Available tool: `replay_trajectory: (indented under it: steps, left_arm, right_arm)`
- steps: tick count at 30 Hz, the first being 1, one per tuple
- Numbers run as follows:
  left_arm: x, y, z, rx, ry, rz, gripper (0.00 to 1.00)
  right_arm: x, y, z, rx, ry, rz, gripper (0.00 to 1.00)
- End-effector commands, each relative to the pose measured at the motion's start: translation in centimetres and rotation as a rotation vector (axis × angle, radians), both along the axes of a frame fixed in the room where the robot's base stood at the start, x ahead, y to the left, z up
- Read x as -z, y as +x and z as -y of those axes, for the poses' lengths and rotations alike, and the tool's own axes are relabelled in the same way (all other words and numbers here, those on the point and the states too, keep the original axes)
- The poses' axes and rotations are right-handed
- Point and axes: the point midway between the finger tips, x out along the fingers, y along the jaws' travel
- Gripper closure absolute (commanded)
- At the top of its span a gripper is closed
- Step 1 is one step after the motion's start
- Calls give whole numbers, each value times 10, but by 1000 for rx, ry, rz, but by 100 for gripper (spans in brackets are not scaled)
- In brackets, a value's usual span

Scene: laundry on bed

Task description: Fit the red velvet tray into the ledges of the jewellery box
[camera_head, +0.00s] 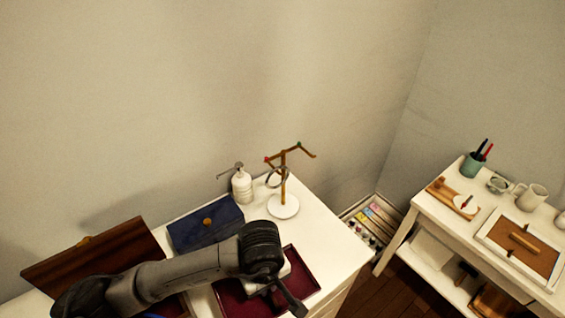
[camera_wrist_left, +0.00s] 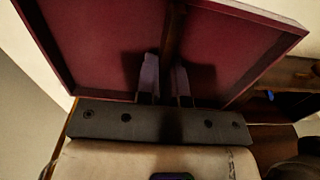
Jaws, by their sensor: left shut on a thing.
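The red velvet tray (camera_wrist_left: 95,40) fills the upper part of the left wrist view, with a dark rim and a dark central divider. My left gripper (camera_wrist_left: 165,80) is shut on that divider, one finger on each side. In the head view the dark red tray (camera_head: 305,284) shows at the front of the white dresser, partly hidden under my left wrist. A brown wooden lid (camera_head: 90,262) stands open at the left, apparently the jewellery box's. My arm hides most of the box body. Wooden walls (camera_wrist_left: 290,75) show at the right of the wrist view. My right gripper is not in view.
A dark blue case (camera_head: 205,226) lies behind my arm. A white pump bottle (camera_head: 242,187) and a jewellery stand (camera_head: 284,205) stand at the back of the dresser (camera_head: 335,245). A second white table (camera_head: 430,208) with several items stands at the right.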

Motion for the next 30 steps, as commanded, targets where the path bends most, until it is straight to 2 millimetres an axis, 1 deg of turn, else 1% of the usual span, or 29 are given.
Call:
replay_trajectory:
  steps: [2, 5, 9, 11, 13, 18, 23, 30]
  left_arm:
    - [0, -1, 1, 84, 0, 0, 100]
    - [-3, -9, 6, 234, -1, 3, 100]
    - [-12, -32, 14, 482, -1, 4, 100]
    - [-16, -43, 9, 579, 1, 3, 100]
    - [-36, -51, -3, 653, 1, 3, 100]
    - [-73, -60, -27, 718, 1, 2, 100]
    - [-115, -65, -51, 718, 1, 1, 100]
    - [-188, -65, -91, 677, 2, 1, 100]
  right_arm:
    - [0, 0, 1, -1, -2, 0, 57]
    - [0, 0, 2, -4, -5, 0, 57]
    - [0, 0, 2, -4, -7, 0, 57]
    - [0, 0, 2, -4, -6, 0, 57]
    - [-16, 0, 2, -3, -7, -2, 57]
    - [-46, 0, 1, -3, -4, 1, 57]
    - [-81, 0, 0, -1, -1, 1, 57]
    - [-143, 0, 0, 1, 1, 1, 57]
